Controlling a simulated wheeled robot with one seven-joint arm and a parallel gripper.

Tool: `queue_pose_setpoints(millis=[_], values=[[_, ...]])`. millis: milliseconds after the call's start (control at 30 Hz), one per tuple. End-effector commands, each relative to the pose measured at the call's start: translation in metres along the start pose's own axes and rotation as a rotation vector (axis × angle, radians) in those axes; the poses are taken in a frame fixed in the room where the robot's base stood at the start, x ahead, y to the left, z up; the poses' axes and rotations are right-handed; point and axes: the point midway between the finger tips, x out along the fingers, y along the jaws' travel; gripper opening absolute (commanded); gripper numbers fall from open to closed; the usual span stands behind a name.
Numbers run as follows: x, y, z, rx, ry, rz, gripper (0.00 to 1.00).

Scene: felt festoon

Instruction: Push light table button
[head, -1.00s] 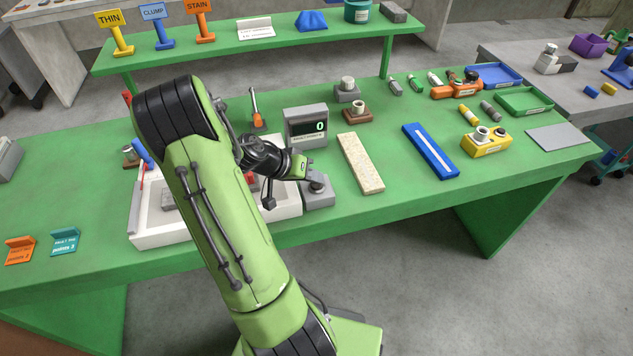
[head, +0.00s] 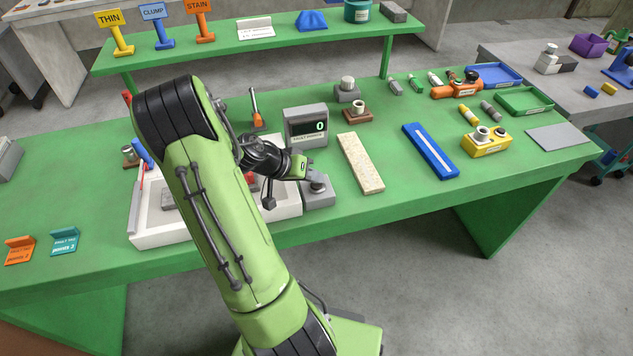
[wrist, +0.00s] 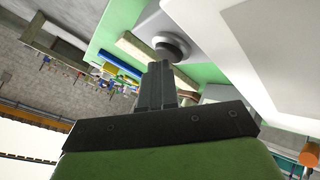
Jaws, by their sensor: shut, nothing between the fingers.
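The white light table (head: 146,240) sits at the front of the green bench, partly hidden behind my arm. A grey box (head: 322,200) adjoins its right end and bears a round dark button (head: 319,184) on top. My gripper (head: 311,177) is shut and empty, with its fingertips close beside the button on its upper left in the head view. In the wrist view the closed fingers (wrist: 158,68) point toward the button (wrist: 172,47), and their tips sit just short of it in the picture. I cannot tell whether they touch it.
A grey display reading 0 (head: 306,127) stands just behind the button box.

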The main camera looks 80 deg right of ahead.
Motion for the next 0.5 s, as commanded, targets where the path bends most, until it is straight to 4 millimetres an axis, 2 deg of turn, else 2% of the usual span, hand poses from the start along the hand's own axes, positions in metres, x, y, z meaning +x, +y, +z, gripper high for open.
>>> queue_pose_setpoints(millis=[200, 500], values=[[0.0070, -0.0051, 0.0053, 0.000, -0.001, 0.000, 0.00], [0.0061, -0.0045, 0.0055, -0.003, -0.004, 0.000, 0.00]])
